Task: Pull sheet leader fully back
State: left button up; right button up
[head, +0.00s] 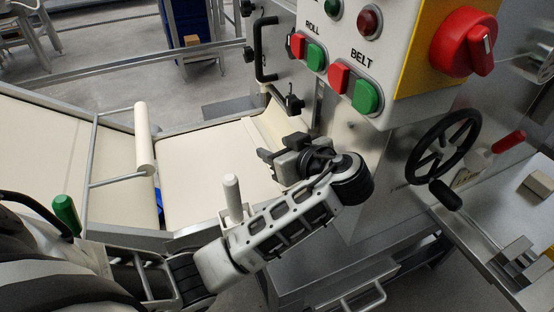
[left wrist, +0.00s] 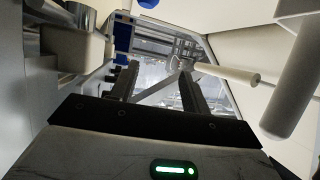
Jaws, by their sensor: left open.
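A cream sheet (head: 210,165) lies flat on the machine's infeed bed, running up to the rollers' side near the control box. I cannot tell for sure where the leader ends and the belt begins. A beige strip (head: 268,128) lies across its far right end. My left gripper (head: 268,158) is over the sheet's right side, beside the machine body, its fingers pointing left. In the left wrist view its two fingers (left wrist: 158,88) are apart with nothing between them. Whether it touches the sheet cannot be told. My right gripper is out of view.
A white roller bar (head: 145,138) on a metal frame stands at the left. A white upright handle (head: 233,198) is close to my left forearm. The control box (head: 375,60) with roll and belt buttons overhangs the right, above a black handwheel (head: 443,145).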

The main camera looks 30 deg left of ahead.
pick_arm(q)
jog(key=s+d+r, duration=0.3)
jog(key=s+d, duration=0.1)
jog(key=s, duration=0.3)
jog(key=shift+s+r+p, duration=0.3)
jog(key=shift+s+p, duration=0.05)
jog(key=shift+p, duration=0.05)
